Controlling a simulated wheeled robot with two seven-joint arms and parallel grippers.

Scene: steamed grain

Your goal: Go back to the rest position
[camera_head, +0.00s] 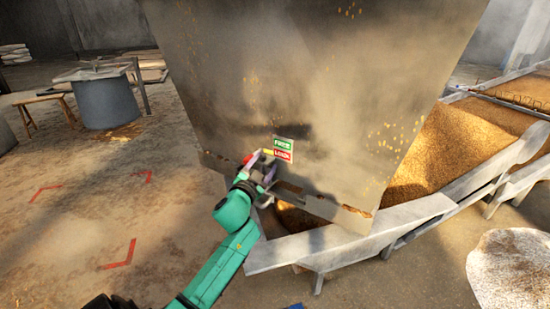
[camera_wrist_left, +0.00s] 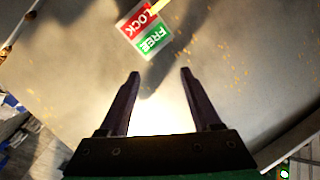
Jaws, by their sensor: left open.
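My left gripper (camera_head: 262,165) is at the end of the green arm, in front of the lower part of a large metal hopper (camera_head: 300,70). In the left wrist view the two dark fingers of my left gripper (camera_wrist_left: 160,78) are apart with nothing between them. A green and red FREE/LOCK label (camera_head: 283,148) is on the hopper face just above and right of the gripper. The label also shows beyond the fingertips in the left wrist view (camera_wrist_left: 144,30). My right gripper is not in view.
A trough (camera_head: 410,215) with golden grain (camera_head: 455,145) runs from under the hopper to the right. A pale sack (camera_head: 512,268) is at the lower right. A grey round vat (camera_head: 107,102) and a wooden bench (camera_head: 45,100) stand at the back left. The floor at left is clear, with red corner marks.

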